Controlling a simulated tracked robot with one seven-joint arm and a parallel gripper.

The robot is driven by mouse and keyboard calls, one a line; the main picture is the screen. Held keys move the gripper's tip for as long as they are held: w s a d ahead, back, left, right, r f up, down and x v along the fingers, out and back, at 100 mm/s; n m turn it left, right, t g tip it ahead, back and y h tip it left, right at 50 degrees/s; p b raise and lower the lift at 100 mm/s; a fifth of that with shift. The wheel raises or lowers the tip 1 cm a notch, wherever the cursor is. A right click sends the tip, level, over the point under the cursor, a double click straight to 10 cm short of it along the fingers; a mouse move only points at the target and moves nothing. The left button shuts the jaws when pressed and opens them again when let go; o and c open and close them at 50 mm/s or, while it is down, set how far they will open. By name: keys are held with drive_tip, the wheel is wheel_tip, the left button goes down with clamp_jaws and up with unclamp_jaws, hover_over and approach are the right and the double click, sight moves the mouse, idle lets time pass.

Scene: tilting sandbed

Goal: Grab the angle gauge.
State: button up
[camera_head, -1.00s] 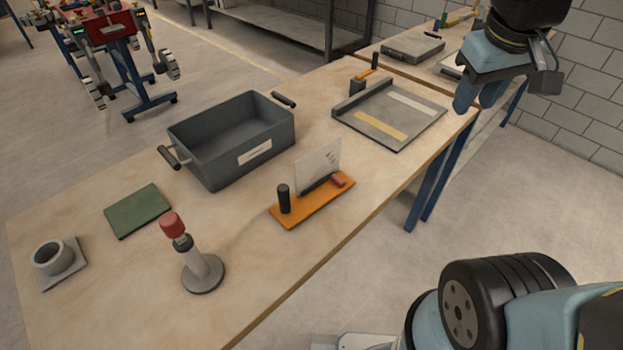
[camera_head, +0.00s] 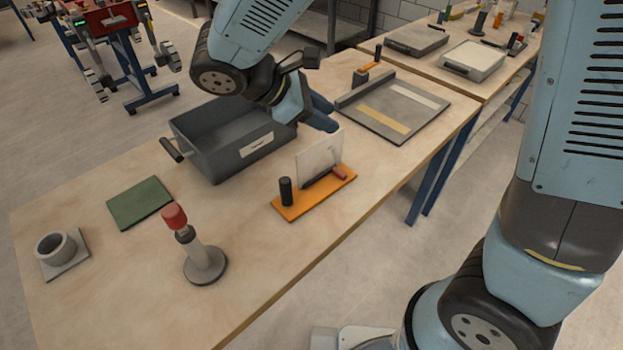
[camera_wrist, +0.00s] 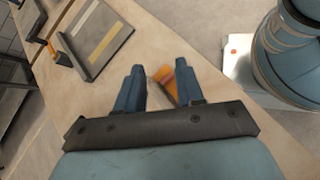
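An orange base (camera_head: 312,197) with an upright pale marked plate (camera_head: 319,157), a black knob and a small red piece stands near the table's front edge; it looks like the angle gauge. My gripper (camera_head: 325,113) is above the table, just behind and above the plate, at the right end of the grey bin. In the wrist view my gripper (camera_wrist: 158,68) has its two blue fingers apart and nothing held. Part of the orange base (camera_wrist: 163,76) shows between and beyond the fingers; the right finger hides some of it.
A grey bin (camera_head: 213,165) stands behind the gauge, partly hidden by my arm. A grey tray (camera_head: 425,117) with pale strips lies to the right. A red-topped post (camera_head: 205,265), green pad (camera_head: 140,203) and grey cup (camera_head: 54,248) stand left. The table's front corner is bare.

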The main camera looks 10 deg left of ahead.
sight(301, 152)
drive_tip(key=s+a+f+n+t, duration=0.3)
drive_tip(key=a+f+n, duration=0.1)
drive_tip(key=a, duration=0.3)
drive_tip(key=s+a+f+n+t, duration=0.3)
drive_tip(key=a+n, duration=0.1)
drive_tip(key=a, duration=0.3)
drive_tip(key=shift+g+h, duration=0.3)
drive_tip(key=x, duration=1.3)
drive_tip(key=shift+d+f, duration=0.25)
drive_tip(key=shift+d, duration=0.1)
clamp_jaws()
